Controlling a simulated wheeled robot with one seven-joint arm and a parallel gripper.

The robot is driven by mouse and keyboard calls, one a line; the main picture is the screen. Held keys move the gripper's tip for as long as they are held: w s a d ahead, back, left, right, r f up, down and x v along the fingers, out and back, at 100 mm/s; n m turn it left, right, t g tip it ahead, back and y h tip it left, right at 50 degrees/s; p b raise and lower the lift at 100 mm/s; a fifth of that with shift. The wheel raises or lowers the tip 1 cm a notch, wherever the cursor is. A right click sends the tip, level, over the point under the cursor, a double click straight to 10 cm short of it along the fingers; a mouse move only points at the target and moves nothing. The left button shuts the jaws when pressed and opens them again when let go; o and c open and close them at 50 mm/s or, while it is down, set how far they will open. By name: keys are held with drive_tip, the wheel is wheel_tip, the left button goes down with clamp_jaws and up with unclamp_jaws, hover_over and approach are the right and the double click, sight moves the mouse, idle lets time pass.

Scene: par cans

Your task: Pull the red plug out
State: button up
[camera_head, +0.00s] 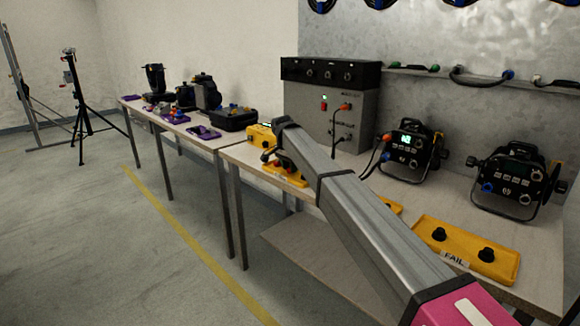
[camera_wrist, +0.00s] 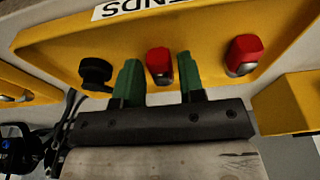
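In the wrist view, a yellow tray (camera_wrist: 205,28) holds two red plugs and a black one. One red plug (camera_wrist: 159,61) stands between the two green fingers of my gripper (camera_wrist: 157,65). The fingers are apart, with a visible gap on each side of that plug. A second red plug (camera_wrist: 243,54) stands to the right, outside the fingers. The black plug (camera_wrist: 96,72) is left of the fingers. In the head view, the tray (camera_head: 285,176) lies at the bench's near left end, partly hidden by my arm.
A grey panel box (camera_head: 301,108) with plugs and cables stands behind my arm. Two black lamps, one left (camera_head: 409,146) and one right (camera_head: 512,176), stand on the bench. A yellow FAIL tray (camera_head: 462,236) lies at its front. Another yellow block (camera_wrist: 288,104) is close right of my gripper.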

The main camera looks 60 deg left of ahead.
drive_tip(key=shift+o, duration=1)
drive_tip(key=shift+r, duration=0.15)
drive_tip(key=v, duration=1)
drive_tip(key=shift+r, duration=0.25)
drive_tip(key=shift+s, duration=0.2)
